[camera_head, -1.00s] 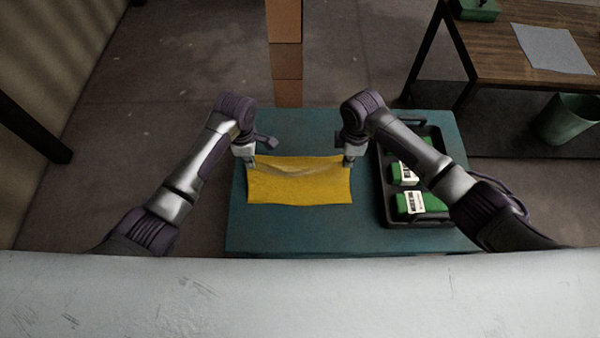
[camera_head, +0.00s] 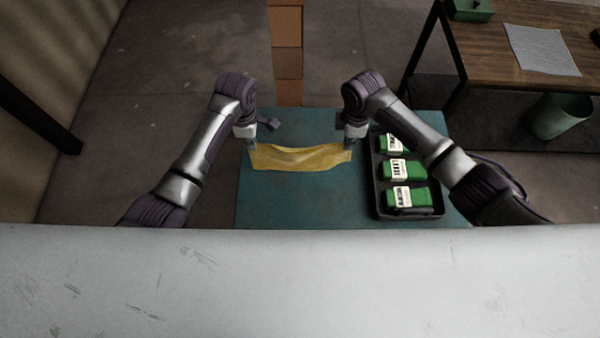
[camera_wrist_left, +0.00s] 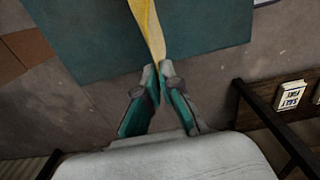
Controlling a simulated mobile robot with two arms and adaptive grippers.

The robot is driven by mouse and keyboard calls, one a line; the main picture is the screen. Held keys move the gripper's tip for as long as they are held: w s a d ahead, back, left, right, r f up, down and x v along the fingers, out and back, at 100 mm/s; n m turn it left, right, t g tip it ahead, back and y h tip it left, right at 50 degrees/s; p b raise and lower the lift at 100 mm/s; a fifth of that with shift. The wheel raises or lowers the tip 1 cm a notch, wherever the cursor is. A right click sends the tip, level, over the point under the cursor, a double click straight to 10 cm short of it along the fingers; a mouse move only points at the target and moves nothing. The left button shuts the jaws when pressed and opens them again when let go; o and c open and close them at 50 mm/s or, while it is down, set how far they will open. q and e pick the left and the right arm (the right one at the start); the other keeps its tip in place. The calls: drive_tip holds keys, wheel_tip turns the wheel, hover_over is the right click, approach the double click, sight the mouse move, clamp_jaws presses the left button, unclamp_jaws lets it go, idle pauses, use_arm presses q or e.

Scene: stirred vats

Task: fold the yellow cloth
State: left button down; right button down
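The yellow cloth (camera_head: 300,158) is stretched between my two grippers over the teal table, as a narrow, wavy band in the head view. My left gripper (camera_head: 250,147) is at its far left corner. In the left wrist view the fingers (camera_wrist_left: 158,68) are closed on the cloth (camera_wrist_left: 147,25), which shows as a thin, nearly edge-on strip. My right gripper (camera_head: 349,147) is at the far right corner and appears closed on it; its fingertips are small in view. The cloth seems raised off the table, but its lower edge's height is unclear.
A black tray (camera_head: 378,205) with green, white-labelled boxes (camera_head: 407,197) stands on the teal table (camera_head: 290,205), under and beside my right arm. The tabletop in front of the cloth is clear. A wooden table (camera_head: 490,50) and green bin (camera_head: 558,117) are at the far right.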

idle(0.5)
